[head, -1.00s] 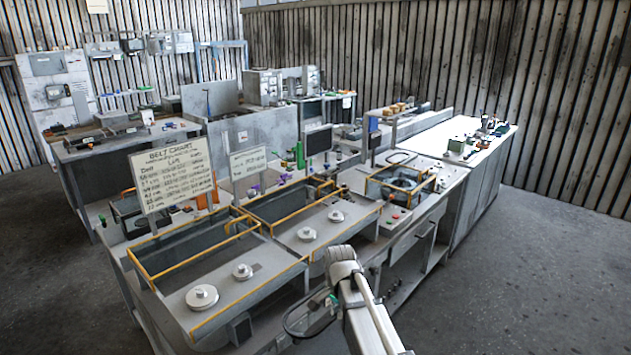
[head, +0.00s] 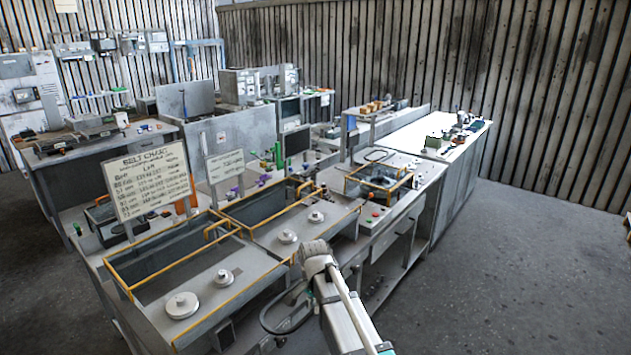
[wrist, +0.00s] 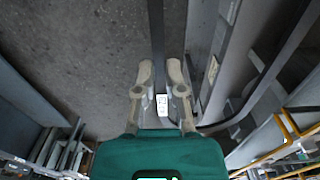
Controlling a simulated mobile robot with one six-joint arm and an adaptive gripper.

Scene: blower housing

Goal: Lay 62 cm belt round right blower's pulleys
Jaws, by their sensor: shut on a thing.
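My gripper (wrist: 160,82) is shut on a dark belt (wrist: 156,35) with a small white tag (wrist: 162,104) between the fingers. The tag's print is too small to read surely. In the head view the belt (head: 264,318) hangs as a loop beside my arm, in front of the bench, and the gripper is hidden behind my wrist. The right blower's deck carries two pale pulleys, a nearer one (head: 287,237) and a farther one (head: 316,217). Both look bare, and the held belt is apart from them.
The left blower has a large pulley (head: 182,305) and a smaller one (head: 223,277). Yellow rails (head: 150,268) edge the housings. A belt chart (head: 150,183) and a smaller sign (head: 225,165) stand behind. Open floor (head: 500,260) lies to the right.

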